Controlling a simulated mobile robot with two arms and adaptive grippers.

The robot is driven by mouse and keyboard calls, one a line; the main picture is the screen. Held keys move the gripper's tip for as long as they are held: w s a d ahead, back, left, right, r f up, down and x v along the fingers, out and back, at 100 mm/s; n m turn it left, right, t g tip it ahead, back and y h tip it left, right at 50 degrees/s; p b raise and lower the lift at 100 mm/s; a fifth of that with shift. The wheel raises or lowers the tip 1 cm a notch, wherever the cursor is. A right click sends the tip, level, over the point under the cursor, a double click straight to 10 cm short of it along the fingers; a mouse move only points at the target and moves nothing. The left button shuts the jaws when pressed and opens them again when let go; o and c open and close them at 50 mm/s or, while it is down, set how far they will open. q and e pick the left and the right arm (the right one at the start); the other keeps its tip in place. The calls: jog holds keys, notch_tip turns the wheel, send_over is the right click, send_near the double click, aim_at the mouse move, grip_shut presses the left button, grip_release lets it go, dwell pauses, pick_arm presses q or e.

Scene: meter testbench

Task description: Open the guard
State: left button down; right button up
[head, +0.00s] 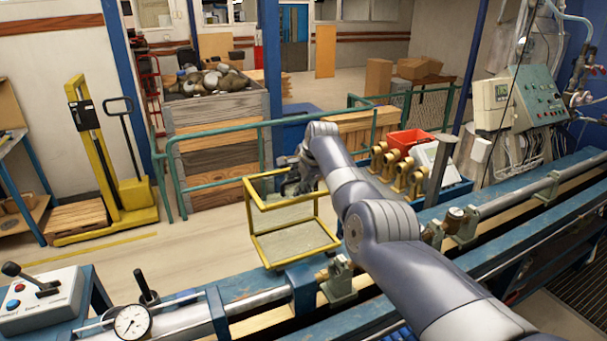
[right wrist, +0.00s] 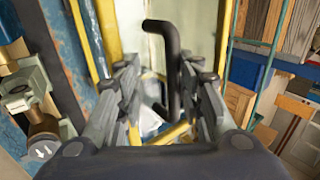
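The guard (head: 292,229) is a yellow frame with clear panels, standing at the bench's back edge in the middle of the head view. Its yellow bars also show in the right wrist view (right wrist: 107,28). My right gripper (head: 290,182) is at the guard's upper part, and the arm partly hides it. In the right wrist view my right gripper (right wrist: 160,85) has its fingers apart. A black bent handle (right wrist: 173,65) stands between or just beyond the fingers, nearer the right one; contact cannot be told. My left gripper is not in view.
A blue bench with a long metal pipe (head: 263,297) runs across the front. A dial gauge (head: 132,322) and a control box (head: 42,300) are at left. Brass meters and a red crate (head: 409,140) stand right of my arm. Green railing (head: 215,131) is behind the guard.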

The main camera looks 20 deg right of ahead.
jog(key=v, duration=1.2)
jog(key=shift+f, duration=0.1)
dwell(0.4)
